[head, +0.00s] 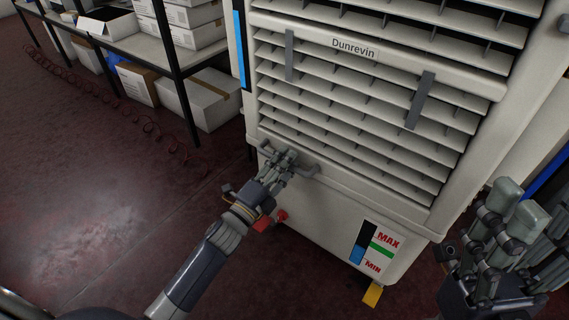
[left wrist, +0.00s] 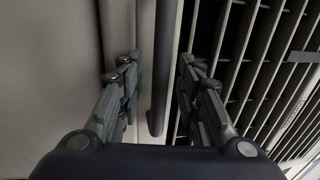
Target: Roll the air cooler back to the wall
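The air cooler (head: 400,205) is a large cream cabinet with grey louvres and the label "Dunrevin". It stands upright in the middle and right of the head view. A grey bar handle (head: 308,171) sits on its front below the louvres; it shows as a dark bar in the left wrist view (left wrist: 164,70). My left gripper (head: 284,158) is at this handle. In the left wrist view its fingers (left wrist: 158,85) are apart, one on each side of the bar, with a gap visible. My right gripper (head: 517,208) is empty, right of the cooler; its finger spacing is unclear.
A metal shelf (head: 150,45) with white boxes stands at the upper left, with cartons (head: 205,98) beneath. A red coiled hose (head: 150,130) lies on the dark red floor. A yellow piece (head: 373,294) shows under the cooler. The wall is not clearly visible.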

